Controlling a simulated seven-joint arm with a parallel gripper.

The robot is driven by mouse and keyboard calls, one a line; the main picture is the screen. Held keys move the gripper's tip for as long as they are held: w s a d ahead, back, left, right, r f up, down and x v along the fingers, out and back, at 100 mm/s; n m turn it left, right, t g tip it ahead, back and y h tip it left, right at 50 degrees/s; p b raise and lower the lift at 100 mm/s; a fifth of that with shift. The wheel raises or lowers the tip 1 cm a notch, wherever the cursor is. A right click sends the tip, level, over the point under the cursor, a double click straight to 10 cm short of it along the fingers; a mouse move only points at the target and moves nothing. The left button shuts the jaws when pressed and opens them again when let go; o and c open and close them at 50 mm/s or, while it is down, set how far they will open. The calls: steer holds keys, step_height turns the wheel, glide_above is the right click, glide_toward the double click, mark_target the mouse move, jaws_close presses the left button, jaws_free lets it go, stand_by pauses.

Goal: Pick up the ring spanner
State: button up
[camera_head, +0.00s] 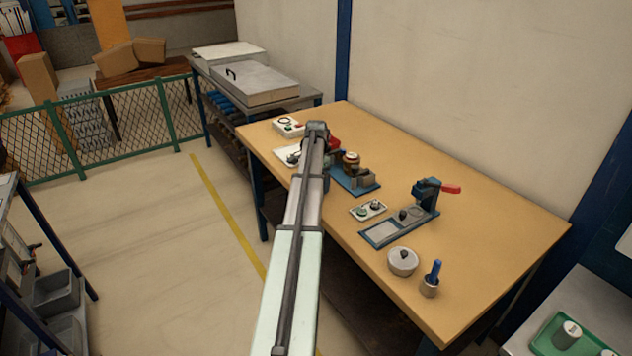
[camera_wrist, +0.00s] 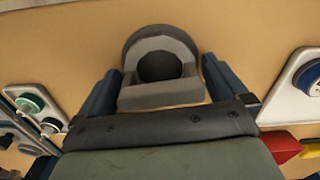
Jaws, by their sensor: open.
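I cannot pick out the ring spanner for certain in either view. In the wrist view my gripper (camera_wrist: 162,78) is open, with one blue finger on each side of a grey rounded piece (camera_wrist: 160,97) with a dark round centre. This piece lies on or just above the tan tabletop; I cannot tell if the fingers touch it. In the camera_head view the end of my arm is over the left part of the bench, and its fingers are hidden behind it.
The workbench (camera_head: 480,235) bears a blue-based fixture (camera_head: 357,180), a press with a red handle (camera_head: 427,195), a small knob plate (camera_head: 369,210), a lidded grey pot (camera_head: 402,262) and a blue-handled tool (camera_head: 434,272). A white plate (camera_wrist: 297,92) lies right in the wrist view. The bench's right end is clear.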

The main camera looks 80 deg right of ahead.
steer(key=shift+c, duration=0.4)
steer(key=c, duration=0.9)
steer(key=shift+r, duration=0.1)
step_height(320, 180, up, 10)
steer(key=shift+f, duration=0.1)
